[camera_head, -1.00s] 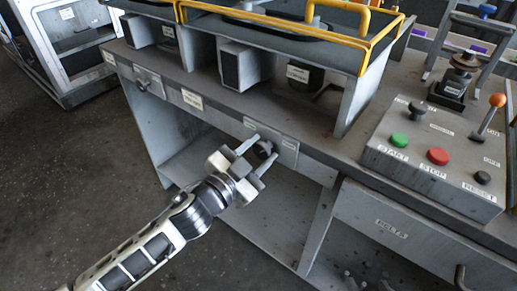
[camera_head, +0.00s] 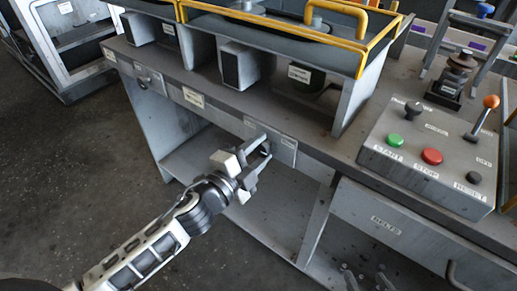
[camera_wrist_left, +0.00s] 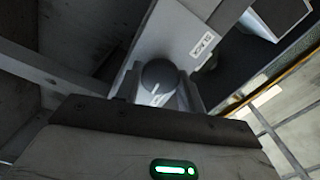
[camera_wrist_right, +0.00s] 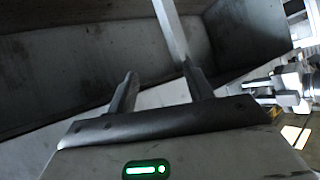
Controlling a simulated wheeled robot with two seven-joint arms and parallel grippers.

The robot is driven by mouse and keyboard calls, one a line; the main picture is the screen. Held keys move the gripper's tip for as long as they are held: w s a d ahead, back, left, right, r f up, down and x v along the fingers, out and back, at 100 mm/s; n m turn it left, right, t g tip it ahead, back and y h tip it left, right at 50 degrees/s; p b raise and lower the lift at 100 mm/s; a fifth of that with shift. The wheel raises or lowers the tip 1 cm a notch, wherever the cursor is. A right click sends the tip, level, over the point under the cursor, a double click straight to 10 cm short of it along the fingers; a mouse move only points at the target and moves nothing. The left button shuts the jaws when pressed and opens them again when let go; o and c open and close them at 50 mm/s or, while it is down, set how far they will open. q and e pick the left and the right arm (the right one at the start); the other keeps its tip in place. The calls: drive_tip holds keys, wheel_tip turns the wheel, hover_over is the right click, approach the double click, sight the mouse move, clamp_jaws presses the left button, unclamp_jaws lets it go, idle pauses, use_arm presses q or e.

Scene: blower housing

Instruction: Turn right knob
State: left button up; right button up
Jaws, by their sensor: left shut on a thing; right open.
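The right knob (camera_head: 264,149) is a small dark round knob on the front panel under the bench top. In the left wrist view it shows as a dark disc (camera_wrist_left: 160,75) with a pale pointer line, between the fingers. My left gripper (camera_head: 259,162) is at the panel, shut on this knob with a finger on each side. Its fingers partly hide the knob in the head view. My right gripper (camera_wrist_right: 160,88) is open and empty, its fingers spread before grey panels in the right wrist view. It is outside the head view.
Another knob (camera_head: 143,82) is on the panel further left. A control box (camera_head: 428,165) with green, red and black buttons stands on the bench at right. Yellow rails (camera_head: 368,38) edge the housing above. A drawer (camera_head: 400,235) labelled BELTS is below right. Open floor lies at left.

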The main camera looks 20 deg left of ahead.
use_arm(q)
drive_tip(key=shift+m, duration=0.3)
use_arm(e)
drive_tip(key=shift+s, duration=0.1)
use_arm(q)
drive_tip(key=o, duration=1)
drive_tip(key=shift+c, duration=0.2)
drive_tip(key=b+v, duration=0.3)
drive_tip(key=v, duration=1.3)
use_arm(e)
drive_tip(key=shift+a+f, duration=0.1)
drive_tip(key=shift+f, duration=0.4)
use_arm(q)
drive_tip(key=s+d+f+n+g+y+p, duration=0.2)
drive_tip(key=d+f+n+g+p, duration=0.3)
drive_tip(key=f+n, duration=0.5)
drive_tip(key=n+g, duration=0.1)
drive_tip(key=n, duration=0.5)
drive_tip(key=shift+d+f+n+y, duration=0.2)
drive_tip(key=shift+d+n+y, duration=0.1)
drive_tip(key=shift+n+y, duration=0.1)
use_arm(e)
drive_tip(key=shift+d+r, duration=0.25)
drive_tip(key=shift+r, duration=0.5)
